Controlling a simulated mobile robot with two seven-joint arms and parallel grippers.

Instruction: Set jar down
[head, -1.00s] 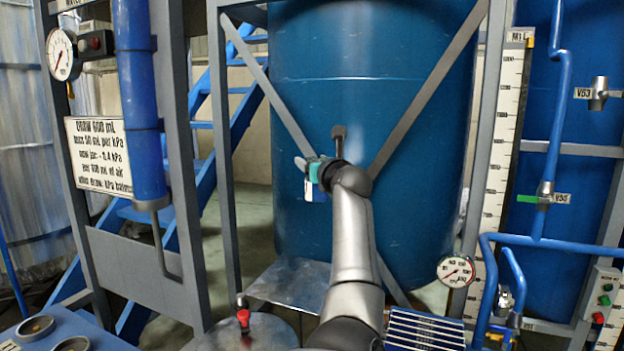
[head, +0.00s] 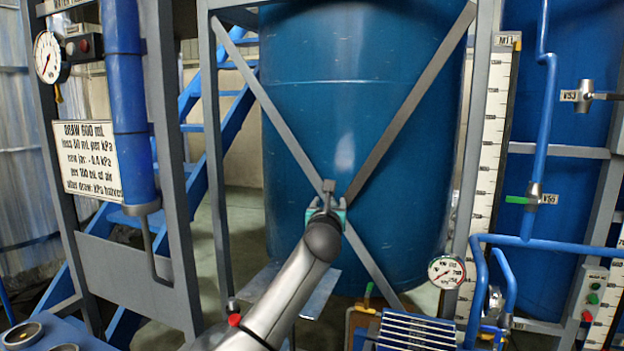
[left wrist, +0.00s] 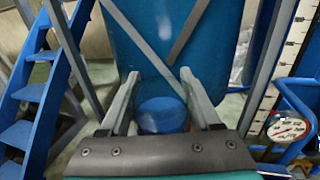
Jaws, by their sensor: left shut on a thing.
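My left gripper (head: 328,190) is stretched out in front of the large blue tank, in the middle of the head view. In the left wrist view its two fingers (left wrist: 163,100) stand on either side of a round blue-topped thing, the jar (left wrist: 162,115), and are shut on it. Only the blue top of the jar shows there; its lower part is hidden behind the gripper's body. In the head view the jar is hidden by my gripper and arm. My right gripper is in neither view.
The blue tank (head: 360,110) stands behind grey crossed braces. A grey metal plate (head: 318,292) lies low below the gripper, partly covered by my arm. A blue slatted rack (head: 418,330) and a pressure gauge (head: 446,271) are at the right. Blue stairs (head: 205,150) rise at the left.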

